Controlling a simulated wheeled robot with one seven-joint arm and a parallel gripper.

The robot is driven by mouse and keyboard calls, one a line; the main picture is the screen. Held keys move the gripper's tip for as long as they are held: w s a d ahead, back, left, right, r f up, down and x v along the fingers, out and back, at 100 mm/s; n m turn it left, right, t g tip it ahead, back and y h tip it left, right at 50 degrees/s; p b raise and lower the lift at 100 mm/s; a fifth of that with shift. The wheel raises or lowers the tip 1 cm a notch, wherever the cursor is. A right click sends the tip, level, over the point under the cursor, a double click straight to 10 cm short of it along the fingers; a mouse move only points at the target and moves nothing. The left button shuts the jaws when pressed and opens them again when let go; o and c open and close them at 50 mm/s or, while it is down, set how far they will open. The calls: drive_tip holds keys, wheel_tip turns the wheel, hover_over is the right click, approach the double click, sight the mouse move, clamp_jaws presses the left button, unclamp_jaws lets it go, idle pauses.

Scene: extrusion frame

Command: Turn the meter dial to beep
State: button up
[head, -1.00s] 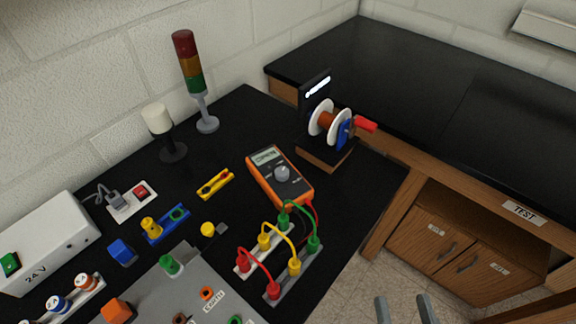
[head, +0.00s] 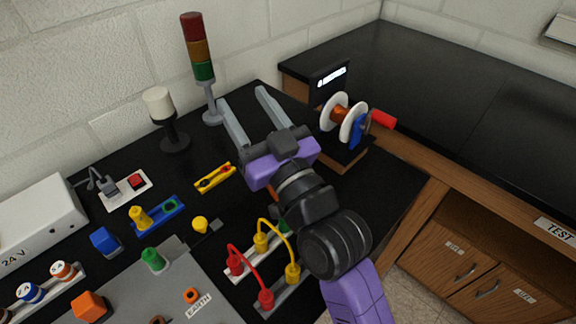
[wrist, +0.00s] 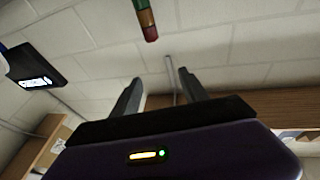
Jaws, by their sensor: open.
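The orange meter and its dial are hidden behind my gripper and wrist in the head view, so I cannot read the dial's setting. My gripper (head: 242,96) is open and empty, with its two grey fingers pointing toward the back wall, near the foot of the stack light. In the wrist view, my gripper (wrist: 160,76) shows wide-apart fingers with nothing between them. The meter does not show in the wrist view.
A red, amber and green stack light (head: 198,48) stands just left of the fingers. A spool stand (head: 345,118) is to the right. Red and yellow leads (head: 262,222) arch beside my arm. A white-topped lamp (head: 160,105) stands at left. The right worktop (head: 450,100) is clear.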

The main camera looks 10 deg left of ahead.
drive_tip(key=w+a+f+n+g+h+b, duration=0.15)
drive_tip(key=w+a+n+g+b, duration=0.3)
drive_tip(key=a+n+g, duration=0.8)
drive_tip(key=d+f+n+g+h, duration=0.1)
drive_tip(key=d+f+n+h, duration=0.1)
drive_tip(key=d+h, duration=0.2)
drive_tip(key=d+f+n+g+h+b, duration=0.1)
drive_tip(key=d+f+n+h, duration=0.1)
drive_tip(key=d, duration=0.6)
drive_tip(key=s+d+f+n+g+h, duration=0.1)
drive_tip(key=d+f+n+g+h, duration=0.1)
drive_tip(key=d+n+h, duration=0.2)
drive_tip(key=shift+d+h, duration=0.95)
drive_tip(key=shift+d, duration=0.3)
drive_tip(key=shift+s+d+f+n, duration=0.1)
drive_tip(key=shift+f+n, duration=0.15)
drive_tip(key=shift+f, duration=0.05)
drive_tip(key=shift+f+b, duration=0.4)
drive_tip(key=shift+f, duration=3.2)
clamp_jaws()
